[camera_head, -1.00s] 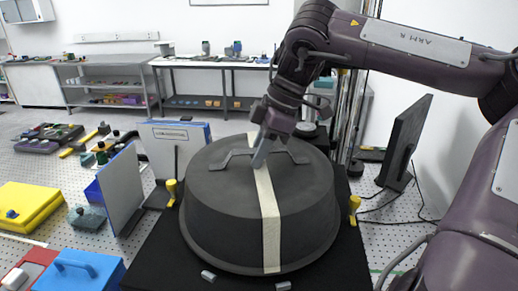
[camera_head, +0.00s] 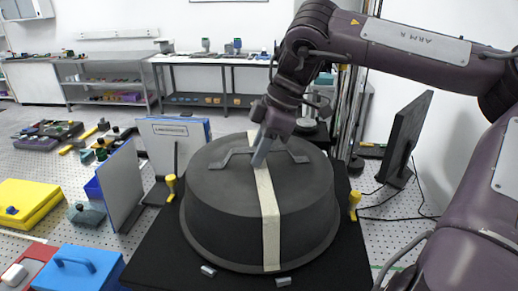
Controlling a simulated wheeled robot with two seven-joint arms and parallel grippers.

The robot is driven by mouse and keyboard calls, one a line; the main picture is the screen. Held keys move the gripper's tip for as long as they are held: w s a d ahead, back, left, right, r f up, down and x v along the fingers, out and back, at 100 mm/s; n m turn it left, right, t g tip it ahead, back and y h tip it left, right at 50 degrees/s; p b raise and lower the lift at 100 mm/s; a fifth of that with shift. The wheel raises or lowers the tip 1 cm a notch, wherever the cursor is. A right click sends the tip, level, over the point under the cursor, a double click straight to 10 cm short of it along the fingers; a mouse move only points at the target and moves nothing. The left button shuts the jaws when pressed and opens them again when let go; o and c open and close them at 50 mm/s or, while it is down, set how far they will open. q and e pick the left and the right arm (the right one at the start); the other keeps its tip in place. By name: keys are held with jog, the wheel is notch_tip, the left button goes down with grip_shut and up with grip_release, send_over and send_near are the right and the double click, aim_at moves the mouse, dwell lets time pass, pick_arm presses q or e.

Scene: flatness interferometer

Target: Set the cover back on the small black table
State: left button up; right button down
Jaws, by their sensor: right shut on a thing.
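The cover (camera_head: 220,205) is a large round dark grey lid with a cream band over its middle and a bar handle (camera_head: 228,153) on top. It sits over the small black table (camera_head: 160,255), level as far as I can see. Whether its rim touches the table all round I cannot tell. My right gripper (camera_head: 260,160) comes down from above and is shut on the handle near its middle; the fingers hide part of it. My left gripper is not in view.
Yellow knobs (camera_head: 171,187) stand at the black table's left and right edges. Small metal blocks (camera_head: 208,271) lie at its front. White panels (camera_head: 122,187) stand close on the left, and a dark monitor (camera_head: 405,138) is on the right. Yellow and blue boxes (camera_head: 78,270) lie at left.

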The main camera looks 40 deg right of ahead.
jog(key=shift+f, duration=0.3)
jog(key=c, duration=1.2)
grip_release()
jog(key=shift+o, duration=0.2)
jog(key=shift+f, duration=0.1)
jog(key=shift+b+v, duration=0.8)
jog(key=shift+v, duration=3.15)
jog(key=shift+a, duration=0.15)
